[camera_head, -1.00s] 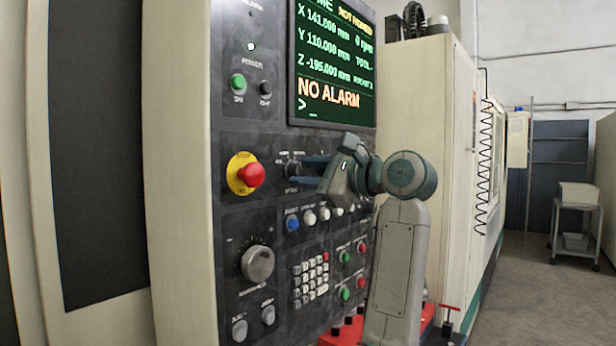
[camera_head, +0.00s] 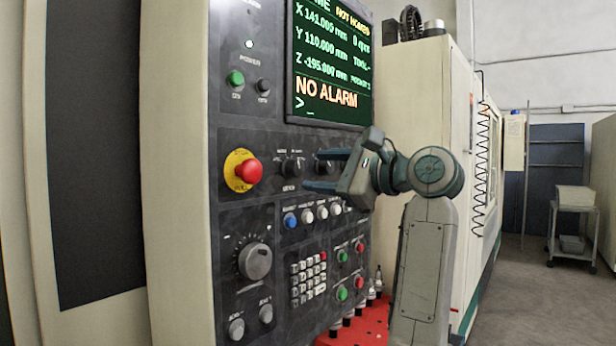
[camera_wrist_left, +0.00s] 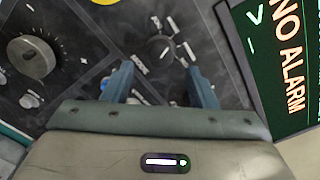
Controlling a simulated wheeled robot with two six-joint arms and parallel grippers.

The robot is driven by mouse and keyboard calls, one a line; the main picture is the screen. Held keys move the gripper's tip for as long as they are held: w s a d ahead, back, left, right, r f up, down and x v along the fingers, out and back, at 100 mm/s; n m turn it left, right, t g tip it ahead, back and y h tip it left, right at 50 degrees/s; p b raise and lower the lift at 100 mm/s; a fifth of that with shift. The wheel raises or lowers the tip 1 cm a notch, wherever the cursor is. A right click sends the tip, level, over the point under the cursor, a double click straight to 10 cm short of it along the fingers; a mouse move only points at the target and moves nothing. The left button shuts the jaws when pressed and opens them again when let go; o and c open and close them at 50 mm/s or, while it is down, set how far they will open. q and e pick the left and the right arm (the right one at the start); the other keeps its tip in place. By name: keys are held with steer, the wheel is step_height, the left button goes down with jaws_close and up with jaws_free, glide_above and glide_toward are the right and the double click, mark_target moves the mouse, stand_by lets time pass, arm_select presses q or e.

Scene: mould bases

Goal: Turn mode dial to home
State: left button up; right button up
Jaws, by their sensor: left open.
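The mode dial appears to be the small black knob (camera_head: 291,167) right of the red emergency stop on the control panel. In the left wrist view it shows as a round black knob (camera_wrist_left: 160,46) with white marks around it; its labels are too small to read. My left gripper (camera_head: 313,169) is open and empty, its fingers pointing at the panel, apart from the knob and to its right in the head view. In the left wrist view the fingertips (camera_wrist_left: 158,68) lie either side below the knob. My right gripper is not in view.
A second black knob (camera_head: 323,166) is partly hidden behind my fingers. The screen (camera_head: 333,60) reads "NOT HOMED" and "NO ALARM". A red emergency stop (camera_head: 248,171), coloured buttons (camera_head: 306,216), a keypad (camera_head: 308,278) and a large dial (camera_head: 255,261) surround the area.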

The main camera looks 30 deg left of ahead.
arm_select(q)
steer(key=d+b, duration=0.1)
steer(key=d, duration=0.5)
steer(key=shift+s+d, duration=0.3)
steer(key=shift+d, duration=0.1)
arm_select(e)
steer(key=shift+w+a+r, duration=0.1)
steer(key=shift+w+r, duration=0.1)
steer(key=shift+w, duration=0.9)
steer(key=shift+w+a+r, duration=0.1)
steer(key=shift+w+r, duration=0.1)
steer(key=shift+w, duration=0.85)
arm_select(q)
steer(key=shift+w, duration=0.1)
